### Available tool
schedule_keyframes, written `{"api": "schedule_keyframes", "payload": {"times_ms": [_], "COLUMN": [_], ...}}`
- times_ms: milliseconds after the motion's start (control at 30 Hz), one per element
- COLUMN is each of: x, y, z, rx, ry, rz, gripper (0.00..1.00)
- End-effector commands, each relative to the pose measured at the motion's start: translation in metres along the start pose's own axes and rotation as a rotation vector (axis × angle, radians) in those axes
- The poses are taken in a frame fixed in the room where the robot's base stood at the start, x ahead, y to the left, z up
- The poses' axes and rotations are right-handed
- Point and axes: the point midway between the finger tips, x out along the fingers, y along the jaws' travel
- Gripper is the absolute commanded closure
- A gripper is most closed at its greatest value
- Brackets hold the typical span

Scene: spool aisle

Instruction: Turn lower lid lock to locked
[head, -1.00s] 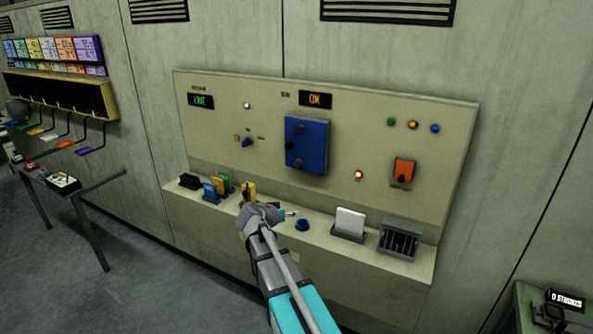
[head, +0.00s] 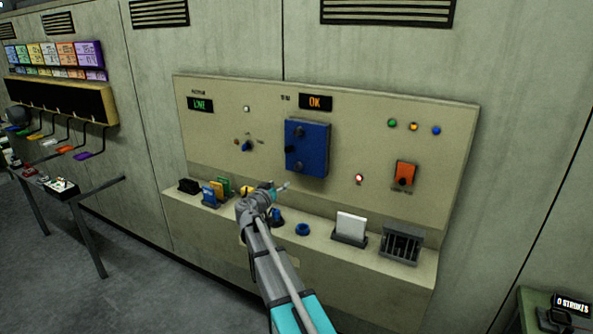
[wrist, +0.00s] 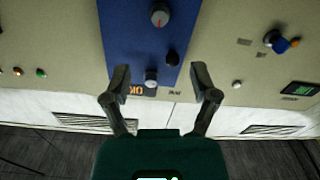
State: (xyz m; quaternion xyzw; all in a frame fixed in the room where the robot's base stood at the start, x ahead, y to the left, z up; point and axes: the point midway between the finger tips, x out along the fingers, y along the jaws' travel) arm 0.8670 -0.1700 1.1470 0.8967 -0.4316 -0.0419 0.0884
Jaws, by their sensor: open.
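The blue lid (head: 316,148) is on the beige panel. Its lower lock (head: 298,169) is a dark round knob near the bottom left; its upper lock (head: 297,126) is a similar knob. My gripper (head: 284,187) is in front of the panel, below and left of the lid. The wrist view is upside down: the lower lock (wrist: 160,16) is at the top with a red line on its face, and the upper lock (wrist: 151,78) is lower down. My gripper (wrist: 160,84) is open and empty, apart from the lower lock.
A dark handle (head: 289,150) sits on the lid's left edge. The ledge below holds coloured cards (head: 213,192), a blue round button (head: 302,229), a white card in a holder (head: 351,226) and a dark slotted rack (head: 401,243). An orange switch (head: 404,174) is at the right.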

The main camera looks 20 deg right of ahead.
Motion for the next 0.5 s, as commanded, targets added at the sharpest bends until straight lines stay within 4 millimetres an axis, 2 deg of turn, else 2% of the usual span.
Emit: {"api": "schedule_keyframes", "payload": {"times_ms": [267,500], "x": [0.013,0.043], "y": [-0.001,-0.001], "z": [0.000,0.000], "rx": [0.000,0.000], "ry": [-0.001,-0.002], "rz": [0.001,0.002], "gripper": [0.24,0.24]}}
